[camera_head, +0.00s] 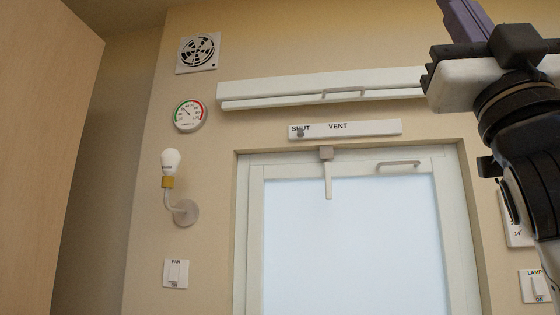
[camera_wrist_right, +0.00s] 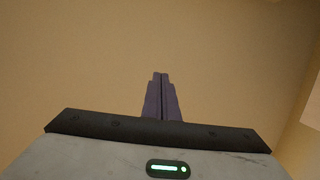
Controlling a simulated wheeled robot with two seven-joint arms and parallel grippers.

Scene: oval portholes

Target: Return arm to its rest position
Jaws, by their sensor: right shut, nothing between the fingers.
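My right arm enters at the right of the head view, raised up, with its purple-fingered gripper (camera_head: 463,18) near the top edge and partly cut off by it. In the right wrist view the two purple fingers of the right gripper (camera_wrist_right: 160,76) lie together with nothing between them. They point at a plain tan wall (camera_wrist_right: 80,60) and touch nothing that I can see. My left gripper is in neither view.
A white window (camera_head: 350,240) with a handle stands ahead. Above it are a vent slider strip (camera_head: 365,128) and a long white vent (camera_head: 270,92). A gauge (camera_head: 189,115), fan grille (camera_head: 197,52), bulb lamp (camera_head: 171,162) and fan switch (camera_head: 175,274) are left. The lamp switch (camera_head: 536,286) is lower right.

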